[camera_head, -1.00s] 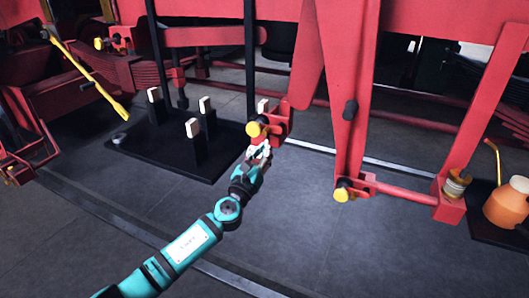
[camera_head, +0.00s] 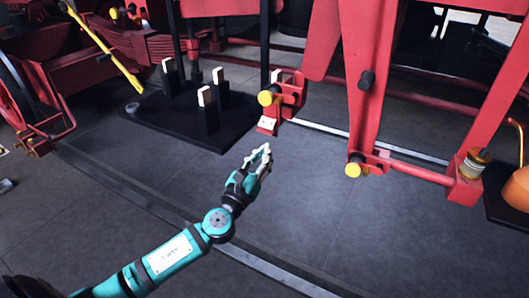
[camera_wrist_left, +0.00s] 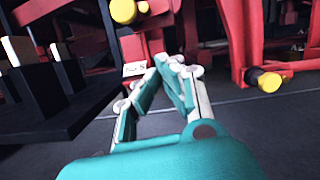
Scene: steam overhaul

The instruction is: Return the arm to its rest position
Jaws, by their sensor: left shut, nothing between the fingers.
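My left arm, teal and black, reaches in from the lower left in the head view. Its gripper (camera_head: 262,157) is shut and empty, held over the grey floor, apart from the red machine frame. In the left wrist view the fingertips (camera_wrist_left: 168,62) meet in front of the red frame. A small whitish plate or tag (camera_head: 267,124) hangs under the yellow-capped red bracket (camera_head: 290,93), beyond the fingertips. It also shows in the wrist view (camera_wrist_left: 134,68). My right gripper is not in view.
A black base plate (camera_head: 150,119) with several white-topped posts stands left of the gripper. A second yellow-capped joint (camera_head: 353,170) is at right. A yellow-handled bar (camera_head: 105,47) is upper left. Open floor lies around the arm.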

